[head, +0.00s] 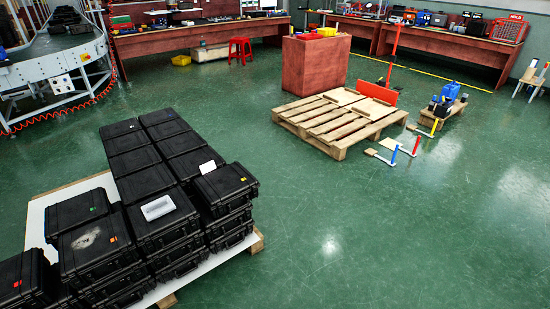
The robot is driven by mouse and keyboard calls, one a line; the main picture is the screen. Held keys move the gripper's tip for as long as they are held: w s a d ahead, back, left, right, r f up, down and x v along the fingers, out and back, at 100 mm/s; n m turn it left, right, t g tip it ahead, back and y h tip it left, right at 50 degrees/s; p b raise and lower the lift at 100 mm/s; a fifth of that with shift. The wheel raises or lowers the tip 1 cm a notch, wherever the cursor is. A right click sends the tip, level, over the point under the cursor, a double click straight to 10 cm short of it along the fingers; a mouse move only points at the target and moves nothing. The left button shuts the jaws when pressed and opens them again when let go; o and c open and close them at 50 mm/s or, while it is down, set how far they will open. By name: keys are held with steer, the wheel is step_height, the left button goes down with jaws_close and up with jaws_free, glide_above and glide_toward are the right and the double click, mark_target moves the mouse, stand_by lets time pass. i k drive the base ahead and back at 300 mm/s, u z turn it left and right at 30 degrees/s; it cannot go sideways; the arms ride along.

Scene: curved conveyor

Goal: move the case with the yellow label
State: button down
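Several black cases stand stacked in rows on a white-topped pallet (40,215) at the lower left. I cannot clearly pick out a yellow label. The case at the bottom left corner (22,270) has a small orange-red label, and the case with a worn pale patch (97,262) has an orange one. My gripper is not in view.
An empty wooden pallet (335,126) stands at centre right, with a red-brown box (313,65) behind it. A curved conveyor (50,62) is at the upper left. A red stool (240,50) and workbenches line the back. Green floor (400,225) is clear at lower right.

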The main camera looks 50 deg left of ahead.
mark_target(222, 191)
steer(key=u, duration=0.25)
steer(key=i, duration=1.95)
steer(key=u, duration=1.15)
steer(key=i, duration=1.5)
steer(key=u, duration=1.35)
steer(key=i, duration=0.75)
steer(key=u, duration=0.25)
